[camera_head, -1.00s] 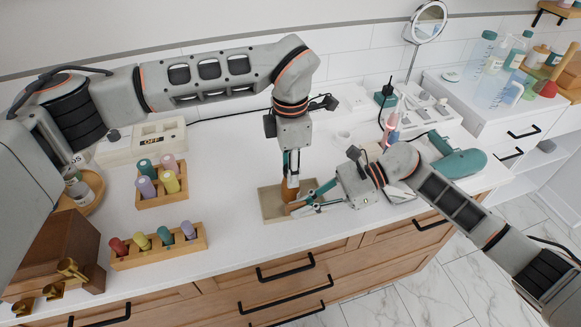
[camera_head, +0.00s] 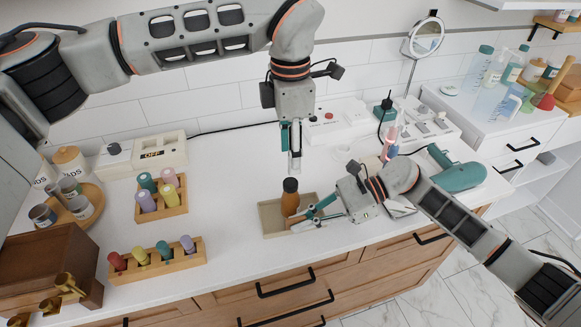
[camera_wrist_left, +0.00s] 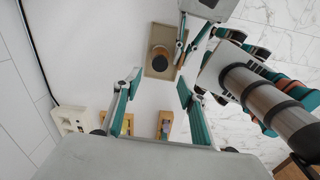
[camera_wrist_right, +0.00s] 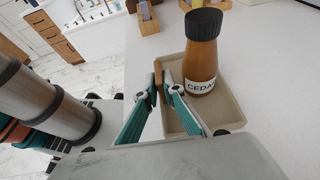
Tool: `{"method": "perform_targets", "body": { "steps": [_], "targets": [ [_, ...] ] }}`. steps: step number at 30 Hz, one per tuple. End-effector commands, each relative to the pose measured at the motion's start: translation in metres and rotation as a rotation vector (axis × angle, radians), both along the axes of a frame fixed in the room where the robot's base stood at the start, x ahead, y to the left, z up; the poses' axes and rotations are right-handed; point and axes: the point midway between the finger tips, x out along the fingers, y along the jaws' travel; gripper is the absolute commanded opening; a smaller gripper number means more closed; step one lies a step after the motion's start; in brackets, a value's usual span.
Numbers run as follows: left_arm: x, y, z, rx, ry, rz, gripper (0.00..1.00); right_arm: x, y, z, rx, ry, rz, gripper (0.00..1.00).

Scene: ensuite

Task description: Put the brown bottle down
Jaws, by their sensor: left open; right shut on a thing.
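The brown bottle (camera_head: 290,199) with a black cap stands upright in a shallow beige tray (camera_head: 270,222). Its label, partly seen in the right wrist view (camera_wrist_right: 201,60), reads "CEDA". My left gripper (camera_head: 291,160) is open and empty, above the bottle and apart from it. The left wrist view looks down on the bottle's cap (camera_wrist_left: 160,51), beyond the open fingers (camera_wrist_left: 158,88). My right gripper (camera_head: 300,219) is low at the tray's right side, beside the bottle.
Two wooden racks with coloured bottles, the rear one (camera_head: 175,208) and the front one (camera_head: 150,262), stand left of the tray. A teal hair dryer (camera_head: 458,177) lies at the right. The counter between racks and tray is clear.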

Motion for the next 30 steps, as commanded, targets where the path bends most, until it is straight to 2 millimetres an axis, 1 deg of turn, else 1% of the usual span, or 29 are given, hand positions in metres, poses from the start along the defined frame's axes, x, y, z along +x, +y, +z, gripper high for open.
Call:
{"method": "perform_targets", "body": {
  "steps": [1,6,18,19,21,30],
  "targets": [
    [0.001,0.000,0.008,0.001,-0.004,0.000,0.41,0.000,0.000,0.001,0.001,-0.001,0.000,0.00],
    [0.000,0.000,0.021,0.001,-0.001,-0.001,0.41,0.000,0.000,0.001,0.001,-0.001,0.000,0.00],
    [0.000,0.000,0.023,0.001,0.000,-0.001,0.41,0.000,0.000,0.001,0.002,-0.001,0.001,0.00],
    [0.000,0.000,0.023,0.001,0.000,-0.001,0.41,0.000,0.000,0.001,0.002,-0.001,0.001,0.10],
    [0.000,0.000,0.023,0.001,0.000,-0.001,0.41,0.000,0.000,0.001,0.002,-0.001,0.001,0.27],
    [0.000,0.000,0.023,0.001,0.000,-0.001,0.41,0.000,0.000,0.001,0.001,-0.001,0.000,0.27]
  ]
}}
